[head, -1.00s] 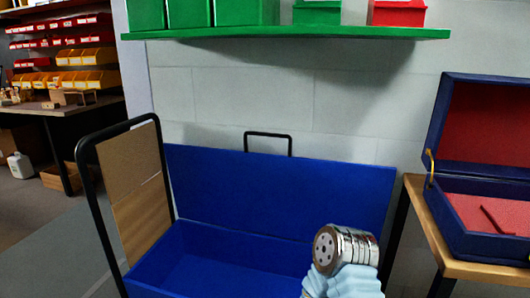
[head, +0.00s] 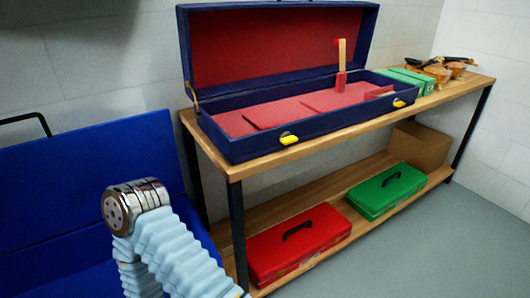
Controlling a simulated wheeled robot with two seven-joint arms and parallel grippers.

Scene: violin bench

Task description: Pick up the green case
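The green case (head: 388,190) lies flat and closed on the lower shelf of the wooden bench, at the right in the head view. Its black handle is on top. Neither of my grippers is in view. Only a part of one of my arms, with a light blue sleeve and a metal end, shows at the lower left, well apart from the green case.
A red case (head: 299,243) with a black handle lies left of the green one on the lower shelf. A cardboard box (head: 418,147) stands behind right. An open blue violin case (head: 240,146) sits on the bench top (head: 215,158). Grey floor (head: 440,240) in front is clear.

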